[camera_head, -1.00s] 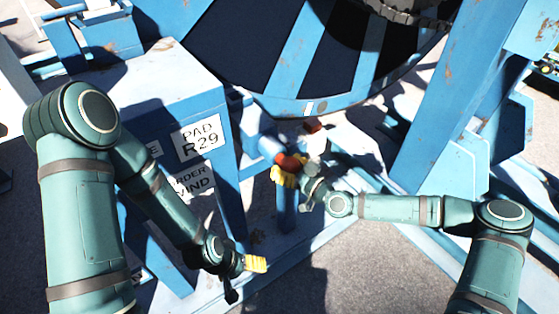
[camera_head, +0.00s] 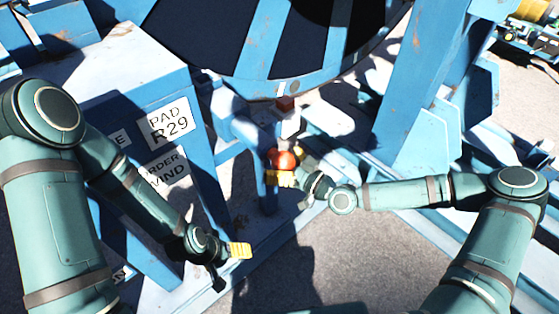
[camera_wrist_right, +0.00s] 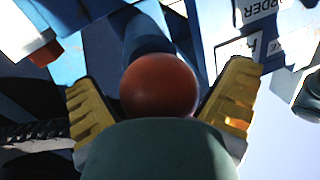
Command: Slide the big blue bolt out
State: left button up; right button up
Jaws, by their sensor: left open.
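The big blue bolt (camera_head: 246,129) shows as a short blue cylinder low on the reel stand, with a round red knob (camera_head: 283,159) at its near end. My right gripper (camera_head: 285,170) has its yellow fingers around the knob. In the right wrist view the knob (camera_wrist_right: 160,85) sits between both yellow fingers, seemingly touching them, and the blue bolt (camera_wrist_right: 147,32) runs away behind it. My wrist hides the knob's lower part there. My left gripper (camera_head: 236,256) is open and empty, low in front of the blue cabinet, apart from the bolt.
The blue cabinet (camera_head: 140,70) with white "PAD R29" signs (camera_head: 169,122) stands left of the bolt. The large reel (camera_head: 290,60) is behind. A blue post (camera_head: 264,180) stands beside my right gripper, and a slanted blue beam (camera_head: 412,85) is further right. Grey ground in front is clear.

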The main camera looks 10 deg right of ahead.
jog(key=v, duration=1.2)
dwell(0.3)
jog(key=s+a+f+m+g+h, duration=0.2)
jog(key=s+a+f+m+g, duration=0.15)
jog(key=a+f+g, duration=0.4)
jog(key=s+d+f+m+g+h, duration=0.3)
jog(key=s+f+m+h, duration=0.2)
jog(key=s+f+h, duration=0.2)
jog(key=shift+f, duration=0.65)
